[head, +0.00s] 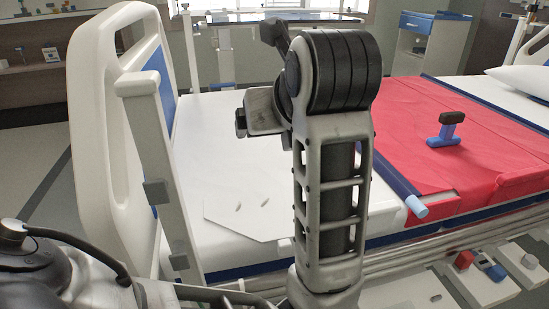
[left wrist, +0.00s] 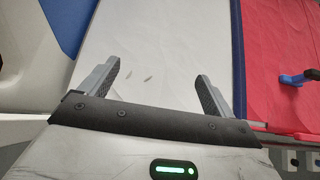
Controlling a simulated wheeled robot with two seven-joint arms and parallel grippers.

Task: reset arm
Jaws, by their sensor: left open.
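My left arm stands upright in the middle of the head view, in front of the bed. My left gripper (left wrist: 158,71) is open in the left wrist view, with nothing between its two fingers. It points over the white bed surface (left wrist: 155,30). In the head view the gripper's fingers cannot be made out clearly. My right gripper is in neither view.
A white headboard-like bed end (head: 95,130) rises close on the left. A red sheet (head: 410,125) covers the bed to the right, with a blue, dark-topped object (head: 445,130) on it. Two small grey pieces (head: 265,202) lie on the white part. A cabinet (head: 430,45) stands behind.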

